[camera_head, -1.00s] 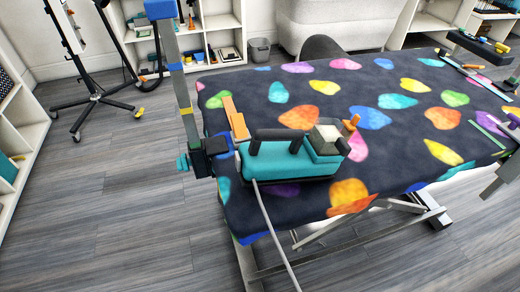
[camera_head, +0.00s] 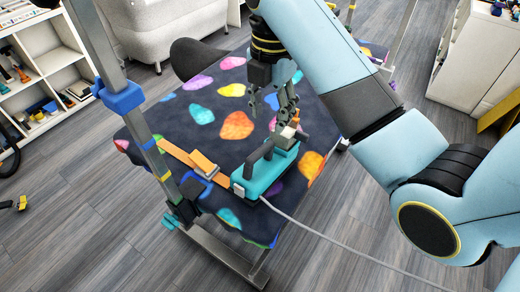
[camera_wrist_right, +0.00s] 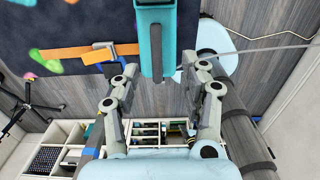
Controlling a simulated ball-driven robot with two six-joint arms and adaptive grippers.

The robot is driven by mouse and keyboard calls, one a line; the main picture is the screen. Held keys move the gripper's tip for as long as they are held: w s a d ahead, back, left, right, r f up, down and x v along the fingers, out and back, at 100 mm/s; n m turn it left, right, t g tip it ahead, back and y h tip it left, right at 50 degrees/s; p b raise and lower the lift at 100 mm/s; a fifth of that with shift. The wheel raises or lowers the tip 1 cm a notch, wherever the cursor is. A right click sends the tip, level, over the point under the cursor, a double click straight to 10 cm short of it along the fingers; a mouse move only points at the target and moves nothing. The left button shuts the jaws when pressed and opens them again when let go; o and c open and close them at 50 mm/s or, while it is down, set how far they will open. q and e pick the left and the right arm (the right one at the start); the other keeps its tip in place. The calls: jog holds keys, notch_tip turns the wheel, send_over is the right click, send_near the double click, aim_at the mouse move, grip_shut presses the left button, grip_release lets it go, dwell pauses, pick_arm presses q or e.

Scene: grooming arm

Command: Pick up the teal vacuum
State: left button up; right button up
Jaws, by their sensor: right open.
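The teal vacuum (camera_head: 268,177) with a dark handle lies near the edge of the grooming table, which has a dark cover with colourful spots (camera_head: 215,149). A grey hose or cord runs from it to the lower right. My right gripper (camera_head: 286,112) is above the table near the vacuum's far end, empty. In the right wrist view the teal vacuum (camera_wrist_right: 155,45) shows ahead, lined up with the gap between the open fingers of my right gripper (camera_wrist_right: 158,72). I cannot tell if they touch it. My left gripper is not in view.
An upright grey post with a blue clamp (camera_head: 122,96) stands at the table's left edge. An orange strap (camera_head: 185,157) lies beside the vacuum. White shelves (camera_head: 50,62) stand at the far left. The grey floor (camera_head: 90,220) at left is open.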

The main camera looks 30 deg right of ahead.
jog(key=b, duration=0.4)
send_over(267, 144)
jog(key=f, duration=0.4)
jog(key=shift+s+a+f, duration=0.2)
jog(key=shift+s+a, duration=0.05)
jog(key=shift+s, duration=0.05)
jog(key=shift+d+f, duration=0.1)
jog(key=shift+f, duration=0.25)
jog(key=shift+f+b, duration=0.25)
jog(key=shift+b, duration=0.1)
jog(key=f, duration=0.1)
jog(key=f+b, duration=0.2)
jog(key=shift+w+d+f, duration=0.2)
jog(key=shift+w+f, duration=0.05)
jog(key=shift+w, duration=0.05)
jog(key=shift+f, duration=0.35)
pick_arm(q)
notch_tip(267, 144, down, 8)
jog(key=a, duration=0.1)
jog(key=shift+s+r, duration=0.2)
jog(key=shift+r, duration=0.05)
pick_arm(e)
grip_shut()
